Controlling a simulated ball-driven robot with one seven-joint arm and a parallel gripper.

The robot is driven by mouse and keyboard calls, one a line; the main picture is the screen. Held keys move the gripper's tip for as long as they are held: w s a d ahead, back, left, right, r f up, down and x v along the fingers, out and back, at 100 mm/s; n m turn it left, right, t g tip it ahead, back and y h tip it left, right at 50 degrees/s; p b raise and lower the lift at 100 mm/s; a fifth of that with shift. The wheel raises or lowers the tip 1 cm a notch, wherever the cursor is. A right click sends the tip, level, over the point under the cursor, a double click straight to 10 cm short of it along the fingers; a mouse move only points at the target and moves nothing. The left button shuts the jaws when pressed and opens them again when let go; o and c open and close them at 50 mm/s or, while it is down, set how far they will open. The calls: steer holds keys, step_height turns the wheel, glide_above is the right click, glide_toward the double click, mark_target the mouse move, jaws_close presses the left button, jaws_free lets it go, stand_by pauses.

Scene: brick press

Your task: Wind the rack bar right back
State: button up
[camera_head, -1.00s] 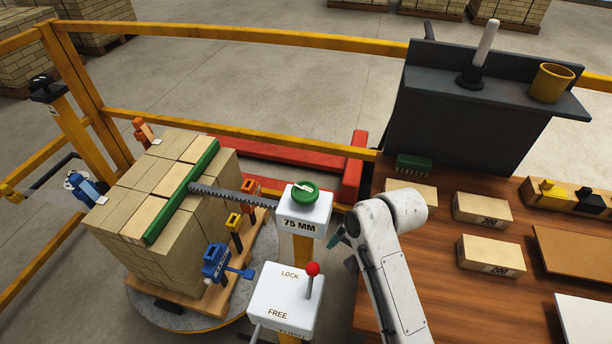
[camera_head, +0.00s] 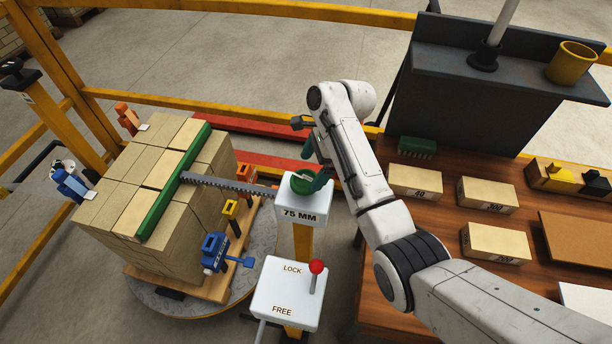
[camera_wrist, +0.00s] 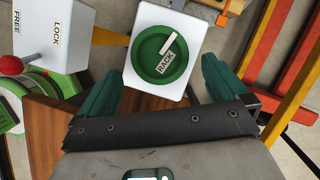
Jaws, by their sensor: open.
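The toothed rack bar (camera_head: 228,185) runs from the white post box marked 75 MM (camera_head: 302,213) to a green bar (camera_head: 160,205) lying across the top of the brick stack. A round green knob (camera_head: 299,185) sits on the box. In the wrist view the knob (camera_wrist: 150,62) has a white pointer and a RACK label. My gripper (camera_head: 313,168) is open at the knob. In the wrist view my gripper's (camera_wrist: 160,82) teal fingers are spread wide, short of the knob and not closed around it. The arm partly hides the knob's right side in the head view.
A white LOCK/FREE box (camera_head: 285,300) with a red-balled lever (camera_head: 316,267) stands in front. A wooden bench (camera_head: 425,225) with loose bricks lies right. Yellow rails (camera_head: 230,122) run behind.

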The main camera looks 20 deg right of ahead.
mark_target(306, 179)
steer(key=shift+x, duration=2.5)
steer(key=shift+c, duration=0.5)
steer(key=c, duration=0.8)
steer(key=shift+o, duration=0.2)
steer(key=shift+r, duration=0.1)
